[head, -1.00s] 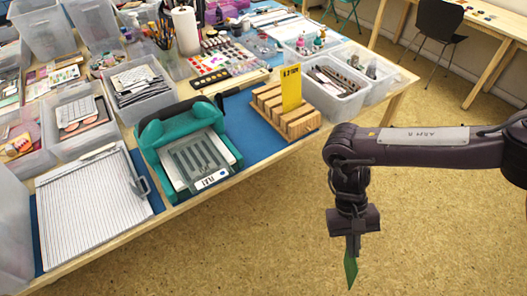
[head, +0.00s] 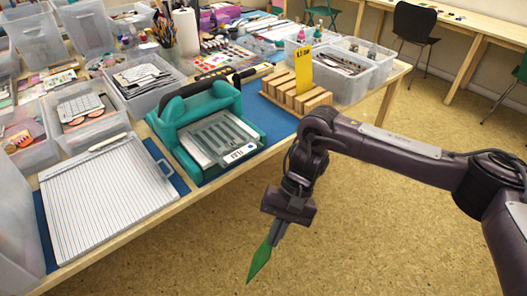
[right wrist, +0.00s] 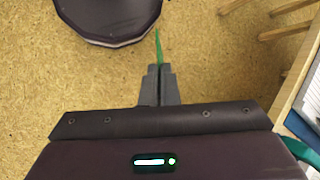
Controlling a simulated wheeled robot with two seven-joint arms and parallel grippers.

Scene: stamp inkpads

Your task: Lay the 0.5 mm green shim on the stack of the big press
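My right gripper (head: 277,232) is shut on a thin green shim (head: 260,262), which hangs point-down over the floor in front of the table. In the right wrist view the shim (right wrist: 158,46) stands edge-on between the closed fingertips (right wrist: 157,72). No thickness mark on it can be read. The big press (head: 200,125) is teal with a black handle and sits on the blue mat, left of and beyond the gripper. A grey slotted plate with a white label (head: 236,153) lies on its bed. My left gripper is not in view.
A wooden slotted rack (head: 296,96) with a yellow sign stands right of the press. A white ribbed board (head: 105,195) lies to its left. Clear plastic bins (head: 355,80) crowd the table. The floor (head: 370,230) by the gripper is clear.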

